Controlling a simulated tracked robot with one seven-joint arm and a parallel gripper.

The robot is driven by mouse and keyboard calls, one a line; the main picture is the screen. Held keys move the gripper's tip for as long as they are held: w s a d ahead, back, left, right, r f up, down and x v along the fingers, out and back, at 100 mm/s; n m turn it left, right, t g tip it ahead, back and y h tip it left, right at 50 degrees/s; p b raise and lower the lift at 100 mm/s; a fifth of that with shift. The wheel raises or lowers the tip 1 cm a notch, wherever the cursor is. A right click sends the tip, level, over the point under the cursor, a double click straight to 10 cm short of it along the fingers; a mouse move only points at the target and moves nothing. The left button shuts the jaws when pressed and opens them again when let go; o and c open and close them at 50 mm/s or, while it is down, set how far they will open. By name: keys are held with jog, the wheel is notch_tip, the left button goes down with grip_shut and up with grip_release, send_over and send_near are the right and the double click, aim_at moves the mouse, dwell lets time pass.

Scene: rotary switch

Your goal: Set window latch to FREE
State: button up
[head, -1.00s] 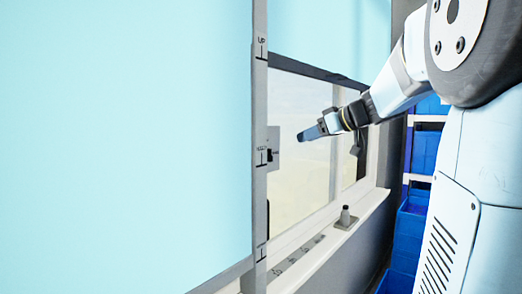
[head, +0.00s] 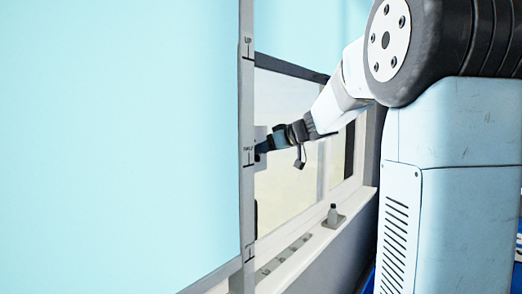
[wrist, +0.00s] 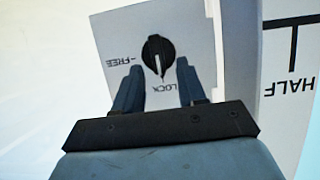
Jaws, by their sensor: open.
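The window latch is a black rotary knob (wrist: 158,55) on a pale plate (wrist: 122,30), seen in the wrist view. The plate carries the words FREE, at the knob's left, and LOCK, below the knob, both upside down. The knob's white pointer line points down toward LOCK. My gripper (wrist: 158,70) is open, with one finger on each side of the knob's lower part. I cannot tell whether the fingers touch it. In the head view my gripper (head: 262,146) reaches the plate beside the grey post, and the knob is hidden there.
A grey post (head: 247,110) with marks such as UP stands close to my gripper; a HALF mark (wrist: 290,88) shows in the wrist view. A large light-blue panel (head: 120,130) fills the left.

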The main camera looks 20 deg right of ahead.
jog(key=shift+w+a+f, duration=0.15)
jog(key=shift+w, duration=0.1)
